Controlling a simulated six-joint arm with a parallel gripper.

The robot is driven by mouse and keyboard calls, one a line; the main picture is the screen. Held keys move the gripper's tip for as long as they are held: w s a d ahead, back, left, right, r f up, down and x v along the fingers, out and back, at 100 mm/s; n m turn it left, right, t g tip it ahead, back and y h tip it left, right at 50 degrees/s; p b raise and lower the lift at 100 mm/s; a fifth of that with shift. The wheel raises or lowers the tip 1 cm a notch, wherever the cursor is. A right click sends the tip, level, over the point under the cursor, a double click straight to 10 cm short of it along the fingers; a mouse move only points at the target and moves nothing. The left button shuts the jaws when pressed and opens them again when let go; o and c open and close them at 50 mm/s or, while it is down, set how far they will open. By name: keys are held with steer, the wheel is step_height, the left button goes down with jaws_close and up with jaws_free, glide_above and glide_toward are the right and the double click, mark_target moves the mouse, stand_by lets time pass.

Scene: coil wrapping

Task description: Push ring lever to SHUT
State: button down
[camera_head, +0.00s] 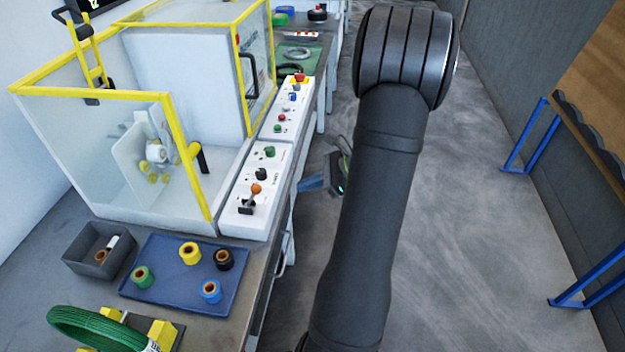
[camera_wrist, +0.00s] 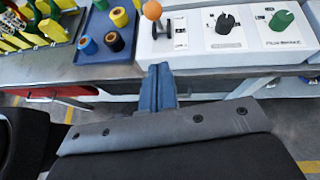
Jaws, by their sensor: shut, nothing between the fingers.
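The ring lever, a dark stem with an orange ball knob (camera_head: 256,189), stands on the near end of the white control panel (camera_head: 232,222) in the head view. In the wrist view the orange knob (camera_wrist: 152,10) is at the top, left of a black rotary knob (camera_wrist: 225,22) and a green one (camera_wrist: 281,19). My gripper (camera_wrist: 158,72) has its blue fingers together and empty, in front of the panel's front edge and below the lever in the picture. It is apart from the lever in the head view (camera_head: 322,183), out over the aisle. The lever's label is too small to read.
A blue tray (camera_head: 178,303) with several coloured tape rolls lies near the panel. A grey bin (camera_head: 85,262) and a green coil (camera_head: 95,330) are also on the bench. A yellow-framed clear guard (camera_head: 190,165) stands behind the panel. The aisle floor is clear.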

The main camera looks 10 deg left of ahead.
mark_target(259, 185)
steer(key=s+a+f, duration=0.1)
steer(key=a, duration=0.7)
steer(key=shift+s+a+f, duration=0.15)
steer(key=shift+a+f, duration=0.05)
steer(key=shift+f, duration=0.05)
steer(key=shift+a+r+h, duration=1)
steer(key=shift+a+h, duration=0.2)
steer(key=shift+h, duration=0.2)
steer(key=a+r+h, duration=0.1)
steer(key=a+h, duration=0.5)
steer(key=a, duration=0.1)
steer(key=shift+a+r+m, duration=0.25)
steer(key=shift+r+m, duration=0.05)
